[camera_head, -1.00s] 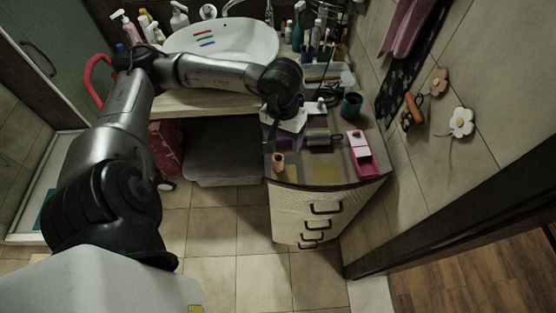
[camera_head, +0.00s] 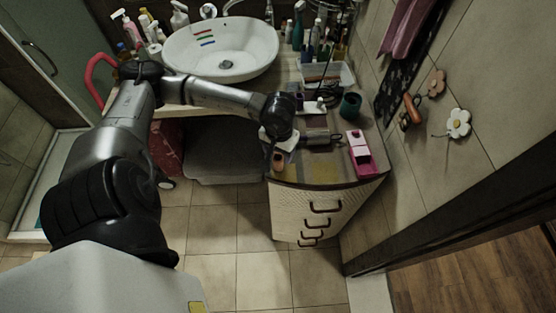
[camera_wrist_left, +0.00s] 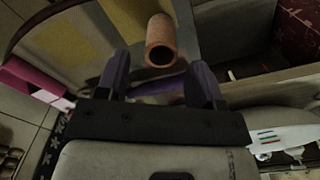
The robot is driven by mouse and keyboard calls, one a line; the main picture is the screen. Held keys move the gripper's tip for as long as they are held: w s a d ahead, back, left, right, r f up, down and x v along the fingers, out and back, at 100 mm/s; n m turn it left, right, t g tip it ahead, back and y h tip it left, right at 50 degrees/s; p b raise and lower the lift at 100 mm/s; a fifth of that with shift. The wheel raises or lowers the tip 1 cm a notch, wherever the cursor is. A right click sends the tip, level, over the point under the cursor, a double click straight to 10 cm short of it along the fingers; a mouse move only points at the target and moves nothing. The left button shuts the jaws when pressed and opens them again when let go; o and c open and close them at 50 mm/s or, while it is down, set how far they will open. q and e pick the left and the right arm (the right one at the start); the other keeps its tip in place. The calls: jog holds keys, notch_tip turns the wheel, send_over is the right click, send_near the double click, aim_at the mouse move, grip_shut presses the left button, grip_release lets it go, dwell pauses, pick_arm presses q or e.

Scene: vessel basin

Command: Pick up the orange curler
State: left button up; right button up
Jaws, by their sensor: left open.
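The orange curler (camera_head: 279,164) is a small hollow tube on the front left part of the counter. In the left wrist view the curler (camera_wrist_left: 161,42) shows its open end toward the camera, just beyond the fingertips and roughly centred between them. My left gripper (camera_wrist_left: 156,74) is open, with a dark finger on each side and nothing held. In the head view my left gripper (camera_head: 278,149) is right behind the curler and close to it; the wrist hides part of that area. My right gripper is in neither view.
A pink box (camera_head: 360,158) stands to the right on the counter, with a dark teal cup (camera_head: 350,105) behind it. A clear tray (camera_head: 328,76) and several bottles stand farther back. The white basin (camera_head: 180,55) is at the back left. The counter's front edge is close to the curler.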

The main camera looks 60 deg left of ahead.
aim_at(278, 159)
pick_arm(q)
jog(key=shift+s+d+f+p, duration=0.15)
jog(key=shift+f+p, duration=0.25)
jog(key=shift+f, duration=1.7)
jog(key=shift+c, duration=0.2)
jog(key=c, duration=0.9)
